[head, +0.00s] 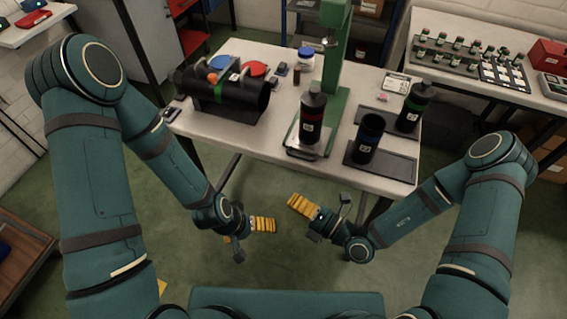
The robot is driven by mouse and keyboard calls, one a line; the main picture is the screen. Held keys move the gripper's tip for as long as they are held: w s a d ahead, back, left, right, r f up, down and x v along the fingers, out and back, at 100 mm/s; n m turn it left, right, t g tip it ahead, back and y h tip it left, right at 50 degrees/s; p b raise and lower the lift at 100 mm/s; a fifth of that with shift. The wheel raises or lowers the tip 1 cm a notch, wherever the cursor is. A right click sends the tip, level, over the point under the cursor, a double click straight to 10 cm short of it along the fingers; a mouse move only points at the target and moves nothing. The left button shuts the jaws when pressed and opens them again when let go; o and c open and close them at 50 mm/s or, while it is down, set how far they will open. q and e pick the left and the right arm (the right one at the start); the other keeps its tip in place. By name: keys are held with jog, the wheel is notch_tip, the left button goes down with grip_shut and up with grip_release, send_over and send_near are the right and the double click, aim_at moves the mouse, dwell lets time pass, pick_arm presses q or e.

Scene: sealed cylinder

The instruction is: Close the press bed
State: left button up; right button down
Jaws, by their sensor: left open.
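The green press (335,60) stands on the white table, its column rising at the back. Its bed (303,152) is a flat plate low at the front of the press, reaching toward the table's front edge. A black cylinder with a red band (312,115) stands upright on the bed and hides part of it. My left gripper (262,224) is open and empty, in front of and below the table edge, left of the bed. My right gripper (303,207) is below the table edge, nearly under the bed; its finger opening is unclear. Neither gripper touches the bed.
A black horizontal cylinder in a cradle (262,100) is at the table's left. On the right, a black open cylinder (367,140) and a green-banded cylinder (412,105) stand on dark trays. Jars (305,60) stand behind. The floor before the table is clear.

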aim_at(289, 151)
jog(key=shift+w+a+r+m+t+h+b, duration=0.1)
jog(key=shift+w+a+m+t+h+b, duration=0.35)
jog(key=shift+w, duration=1.65)
jog(key=shift+w+a+r+m+t+h+b, duration=0.15)
jog(key=shift+w+a+m+t, duration=0.4)
jog(key=shift+w, duration=1.5)
jog(key=shift+w+a+r+m+t+h+b, duration=0.1)
jog(key=shift+w+a+m+t+h+b, duration=0.5)
jog(key=shift+w, duration=1.5)
jog(key=shift+a+g+y, duration=0.15)
jog(key=shift+g+y, duration=0.15)
jog(key=shift+w+d+p, duration=0.15)
jog(key=shift+w+d, duration=0.1)
jog(key=shift+w, duration=0.5)
jog(key=shift+w+d+p, duration=0.1)
jog(key=shift+w+d, duration=0.15)
jog(key=shift+w, duration=0.45)
jog(key=shift+w+d+p, duration=0.15)
jog(key=shift+w+d, duration=0.1)
jog(key=shift+w, duration=0.5)
jog(key=shift+s+f, duration=0.1)
